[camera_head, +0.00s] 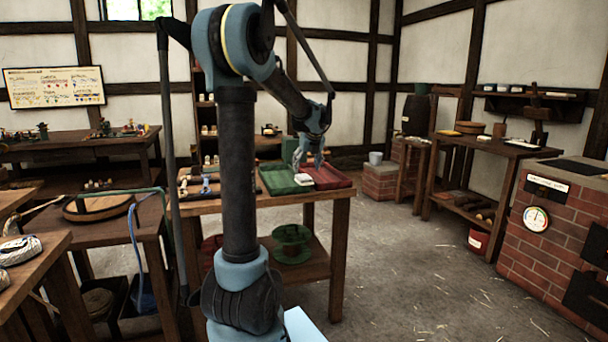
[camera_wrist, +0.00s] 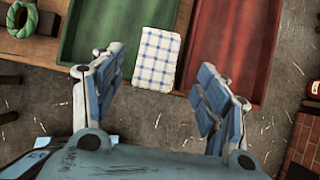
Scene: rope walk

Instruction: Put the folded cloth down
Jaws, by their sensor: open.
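The folded cloth (camera_wrist: 157,58), white with blue checks, lies flat at the front of the table in the wrist view. It overlaps the front right corner of the green tray (camera_wrist: 105,35) and reaches toward the gap beside the red tray (camera_wrist: 232,45). It also shows as a small white patch in the head view (camera_head: 303,180). My gripper (camera_wrist: 160,90) is open, its fingers spread to either side of the cloth's near end and not closed on it. In the head view my gripper (camera_head: 309,160) hangs above the trays.
The trays stand on a wooden table (camera_head: 330,204) with a green reel (camera_head: 292,244) on its lower shelf. Small items sit at its left end. A brick stove (camera_head: 550,235) with a dial stands at right. The floor between is open, with scattered straw.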

